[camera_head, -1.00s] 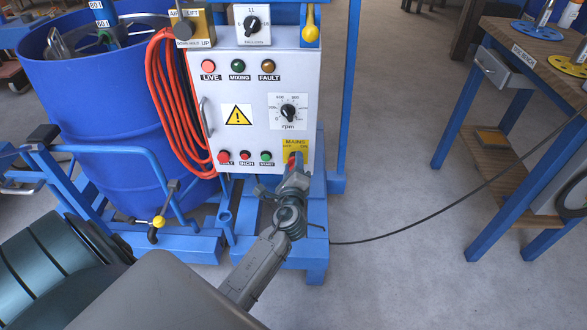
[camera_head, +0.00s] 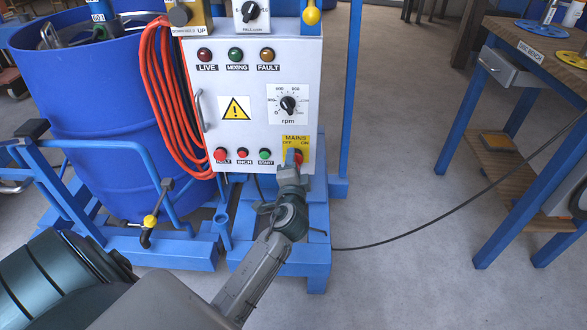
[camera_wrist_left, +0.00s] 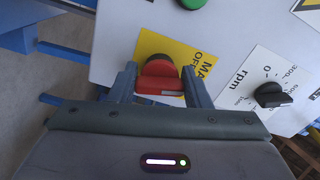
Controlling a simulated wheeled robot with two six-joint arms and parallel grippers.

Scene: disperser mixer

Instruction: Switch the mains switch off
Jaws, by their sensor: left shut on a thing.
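The mains switch (camera_head: 298,157) is a red rotary handle on a yellow MAINS OFF/ON plate (camera_head: 302,142), at the lower right of the grey control panel. My left gripper (camera_head: 292,160) reaches it from below and hides part of it in the head view. In the left wrist view the red switch handle (camera_wrist_left: 160,80) sits between the two fingers of my left gripper (camera_wrist_left: 160,88), which is shut on it. The yellow plate shows behind it. The LIVE lamp (camera_head: 204,55) looks dark red. My right gripper is out of view.
Orange hose (camera_head: 168,100) hangs at the panel's left beside a blue drum (camera_head: 90,110). A black cable (camera_head: 420,225) runs right to a bench (camera_head: 545,45).

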